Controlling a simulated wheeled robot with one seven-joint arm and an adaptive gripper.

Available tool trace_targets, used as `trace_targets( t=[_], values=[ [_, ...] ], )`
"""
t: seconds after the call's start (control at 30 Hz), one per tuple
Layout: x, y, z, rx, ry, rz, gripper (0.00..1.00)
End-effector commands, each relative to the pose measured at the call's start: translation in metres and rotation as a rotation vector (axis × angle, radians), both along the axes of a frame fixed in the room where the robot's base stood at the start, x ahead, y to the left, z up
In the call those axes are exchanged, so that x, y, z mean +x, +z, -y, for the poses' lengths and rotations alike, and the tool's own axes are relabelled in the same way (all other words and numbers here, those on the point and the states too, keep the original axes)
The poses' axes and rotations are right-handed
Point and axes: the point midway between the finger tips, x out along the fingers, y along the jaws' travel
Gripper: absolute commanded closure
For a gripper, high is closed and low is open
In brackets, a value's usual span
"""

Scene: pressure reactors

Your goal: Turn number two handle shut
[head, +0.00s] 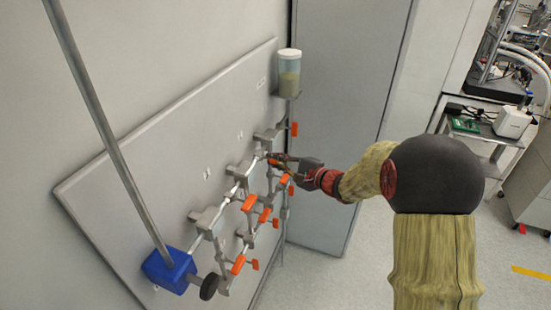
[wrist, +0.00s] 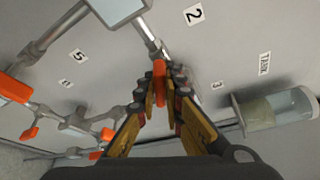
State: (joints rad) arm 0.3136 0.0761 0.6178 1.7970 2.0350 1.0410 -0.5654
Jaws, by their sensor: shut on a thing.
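My gripper (wrist: 163,88) is shut on an orange handle (wrist: 159,75), which stands between its yellow-padded fingers in the wrist view. The handle sits at a silver pipe below a grey bracket (wrist: 117,8). A label "2" (wrist: 194,14) is on the panel right of this pipe.
The grey panel (head: 130,185) carries several other orange handles, such as one at lower left (head: 238,265). A clear tank (head: 289,75) stands above, right of the pipes. A blue block with a black knob (head: 170,270) is at lower left.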

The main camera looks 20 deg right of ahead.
Motion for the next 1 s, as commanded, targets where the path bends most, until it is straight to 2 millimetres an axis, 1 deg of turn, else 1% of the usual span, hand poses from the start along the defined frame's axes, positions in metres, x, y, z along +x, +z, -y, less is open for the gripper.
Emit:
trace_targets(
  t=[0.7,1.0],
  values=[
    [0.0,0.003,0.0005,0.399,0.0,-0.553,1.0],
    [-0.0003,0.0017,0.0003,0.545,-0.001,-0.752,1.0]
  ],
)
